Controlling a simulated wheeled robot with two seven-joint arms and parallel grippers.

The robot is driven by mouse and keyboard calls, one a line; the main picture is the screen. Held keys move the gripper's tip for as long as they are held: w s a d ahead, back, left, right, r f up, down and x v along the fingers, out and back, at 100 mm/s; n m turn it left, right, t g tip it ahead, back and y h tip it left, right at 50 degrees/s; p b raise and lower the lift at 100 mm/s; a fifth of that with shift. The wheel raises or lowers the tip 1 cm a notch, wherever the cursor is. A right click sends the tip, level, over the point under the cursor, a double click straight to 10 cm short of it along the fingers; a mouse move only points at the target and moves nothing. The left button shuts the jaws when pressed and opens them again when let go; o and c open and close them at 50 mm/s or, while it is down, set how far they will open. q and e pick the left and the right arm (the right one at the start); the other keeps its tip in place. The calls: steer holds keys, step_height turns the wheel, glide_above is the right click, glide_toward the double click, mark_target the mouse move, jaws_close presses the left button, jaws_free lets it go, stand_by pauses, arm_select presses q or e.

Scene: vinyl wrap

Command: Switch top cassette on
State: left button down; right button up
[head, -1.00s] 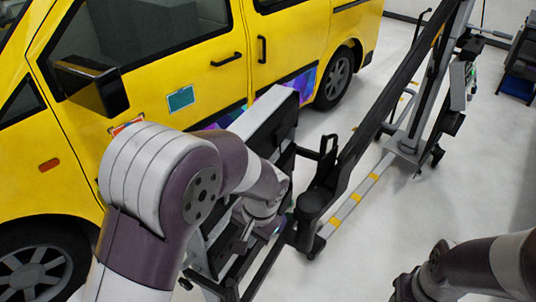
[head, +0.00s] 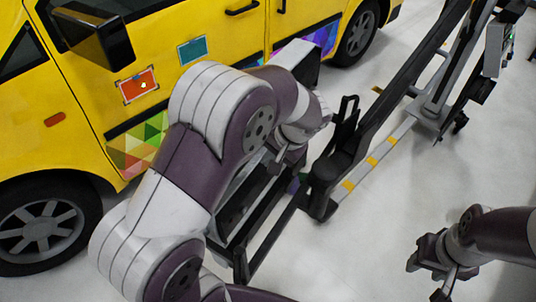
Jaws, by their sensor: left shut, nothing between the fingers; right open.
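A black-framed machine with a pale grey top box (head: 300,56) stands beside the yellow van. I cannot tell which of its parts is the top cassette, and no switch is clearly visible. My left arm crosses in front of the machine and hides much of it. My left gripper (head: 286,156) is at the machine's frame, shut and partly hidden by its own wrist; I cannot tell whether it touches anything. My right gripper (head: 428,270) is open and empty over bare floor at the lower right, apart from the machine.
The yellow van (head: 205,25) with coloured wrap patches (head: 138,146) stands at the left and back. A long black beam (head: 395,85) slopes from the machine to a grey upright stand (head: 435,95). A floor rail with yellow marks (head: 375,158) runs below. White floor is free at the right.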

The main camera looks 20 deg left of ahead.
arm_select(q)
steer(key=a+f+p, duration=0.2)
steer(key=a+f, duration=0.2)
steer(key=a, duration=0.2)
steer(key=shift+w+a+f, duration=0.2)
steer(key=shift+w+f, duration=0.1)
steer(key=shift+w, duration=0.15)
